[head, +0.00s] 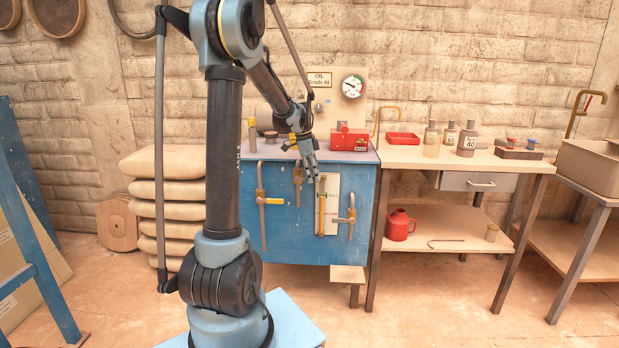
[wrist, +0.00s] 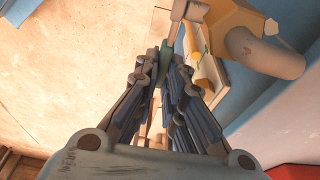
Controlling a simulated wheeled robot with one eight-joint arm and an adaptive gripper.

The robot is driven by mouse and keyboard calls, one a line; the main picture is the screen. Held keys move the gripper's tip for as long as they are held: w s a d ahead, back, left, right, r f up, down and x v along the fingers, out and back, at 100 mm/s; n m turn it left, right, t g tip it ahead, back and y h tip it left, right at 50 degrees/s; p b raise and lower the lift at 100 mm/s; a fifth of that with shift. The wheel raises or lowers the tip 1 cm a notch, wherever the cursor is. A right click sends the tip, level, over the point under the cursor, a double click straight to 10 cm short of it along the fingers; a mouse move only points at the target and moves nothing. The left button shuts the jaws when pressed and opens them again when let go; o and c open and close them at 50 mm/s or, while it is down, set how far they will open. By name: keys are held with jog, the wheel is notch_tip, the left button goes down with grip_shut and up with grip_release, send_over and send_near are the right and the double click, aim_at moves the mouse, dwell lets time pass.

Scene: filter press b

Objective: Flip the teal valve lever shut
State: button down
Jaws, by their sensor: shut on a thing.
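My gripper (head: 310,172) is in front of the upper part of the blue cabinet (head: 284,222), its fingers pointing down. In the wrist view my gripper (wrist: 170,72) has its two fingers close together on a narrow teal piece, the teal valve lever (wrist: 165,60). Only a small part of the lever shows between the fingertips; the rest is hidden by the fingers. In the head view I cannot make out the teal lever apart from my gripper. A pale plate (head: 330,192) with coloured marks is beside and below the fingertips.
Other brass-coloured pipes and valves (head: 262,198) stick out of the cabinet front on both sides. A thick pipe end (wrist: 278,60) is close on the right in the wrist view. A red box (head: 350,140) sits on the cabinet top. A workbench (head: 450,160) stands to the right.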

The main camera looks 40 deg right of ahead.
jog(key=c, duration=1.7)
grip_release()
jog(key=shift+w, duration=0.1)
jog(key=v, duration=1.2)
